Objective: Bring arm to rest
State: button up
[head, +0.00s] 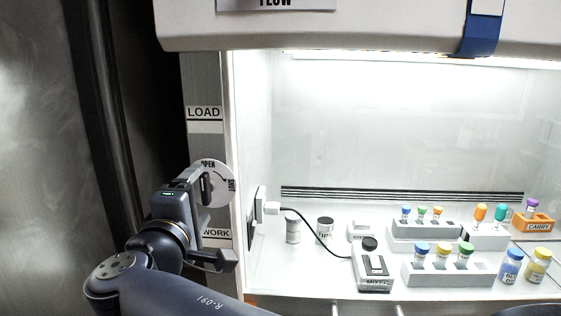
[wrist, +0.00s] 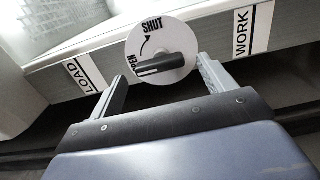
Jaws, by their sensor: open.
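My gripper (head: 212,222) is raised at the left in the head view, in front of the frame post of the lit cabinet. In the wrist view my gripper (wrist: 158,88) has its two fingers spread apart and nothing between them is held. A round white dial (wrist: 161,50) with a dark handle (wrist: 160,64) lies beyond the fingertips, between them in the picture. The dial is marked OPEN and SHUT, and the handle's dark end points at OPEN. In the head view the dial (head: 220,182) is partly hidden behind my gripper. I cannot tell the exact gap to the handle.
The post carries LOAD (head: 204,113) and WORK (head: 217,233) labels. Inside the cabinet stand a mixer (head: 373,279) on a black cable, vial racks (head: 448,274), loose jars (head: 511,266) and an orange carry tray (head: 538,226). The sash (head: 390,28) is raised above. A dark gap lies left of the post.

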jog(key=shift+w, duration=0.7)
jog(key=shift+s, duration=0.1)
